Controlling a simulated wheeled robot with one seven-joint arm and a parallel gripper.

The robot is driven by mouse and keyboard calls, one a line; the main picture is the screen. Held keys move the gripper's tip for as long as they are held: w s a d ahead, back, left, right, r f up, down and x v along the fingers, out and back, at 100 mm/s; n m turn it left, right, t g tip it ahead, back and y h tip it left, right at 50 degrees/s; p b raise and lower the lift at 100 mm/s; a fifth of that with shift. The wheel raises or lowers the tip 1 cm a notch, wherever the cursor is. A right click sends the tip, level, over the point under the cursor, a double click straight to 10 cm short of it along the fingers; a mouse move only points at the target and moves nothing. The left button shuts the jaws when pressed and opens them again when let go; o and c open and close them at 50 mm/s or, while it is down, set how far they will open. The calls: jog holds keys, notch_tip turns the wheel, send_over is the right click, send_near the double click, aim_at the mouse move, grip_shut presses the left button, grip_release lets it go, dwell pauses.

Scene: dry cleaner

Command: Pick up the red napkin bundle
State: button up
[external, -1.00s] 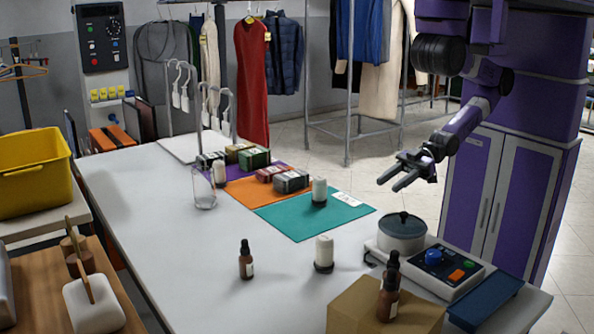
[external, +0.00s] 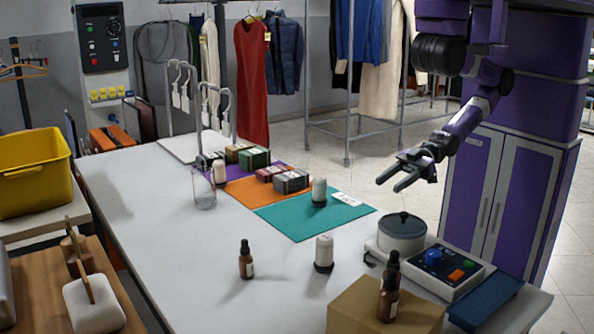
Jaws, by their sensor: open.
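The red napkin bundle (external: 269,174) is a small dark red block with a band. It lies on the orange mat (external: 240,192), just behind and left of a grey bundle (external: 292,181). My gripper (external: 392,183) is open and empty. It hangs in the air beyond the right edge of the table, well to the right of the red bundle, with its fingers pointing left. The bundle's front right part is partly hidden by the grey bundle.
Green bundles (external: 254,158) stand behind. A clear glass (external: 204,190), brown bottles (external: 246,261), a pot (external: 402,234) and a cardboard box (external: 350,310) also occupy the table (external: 150,215). Its left front is clear.

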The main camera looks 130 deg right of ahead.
jog(key=o, duration=0.6)
